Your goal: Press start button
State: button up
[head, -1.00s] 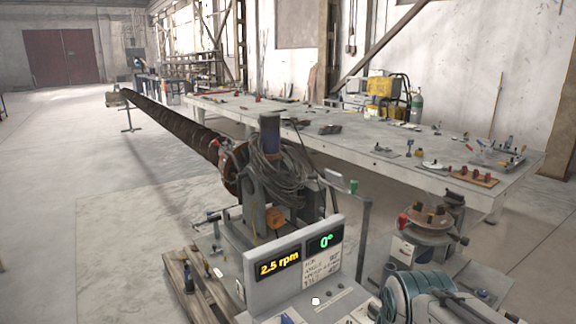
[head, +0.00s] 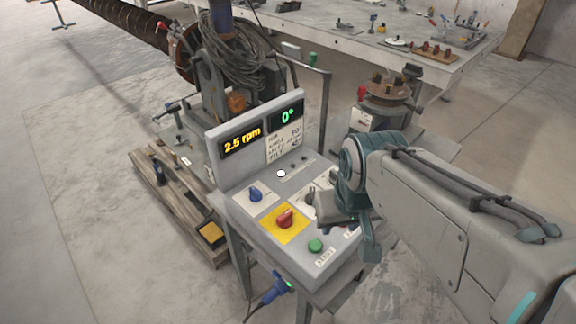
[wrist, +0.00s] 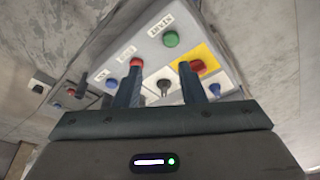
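The start button is a green round button (head: 316,245) at the near edge of the control panel (head: 262,226), beside a label reading START. In the head view my gripper (head: 350,215) is over the panel's right side, up and right of the green button, and hides some controls there. No finger visibly touches the green button.
The panel also has a red knob on a yellow plate (head: 284,218), a blue knob (head: 255,194) and a black knob (head: 310,198). A red button (wrist: 136,63) is close to my left finger in the wrist view. The upright display (head: 240,139) reads 2.5 rpm and 0°.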

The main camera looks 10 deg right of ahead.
grip_shut()
dwell(1.7)
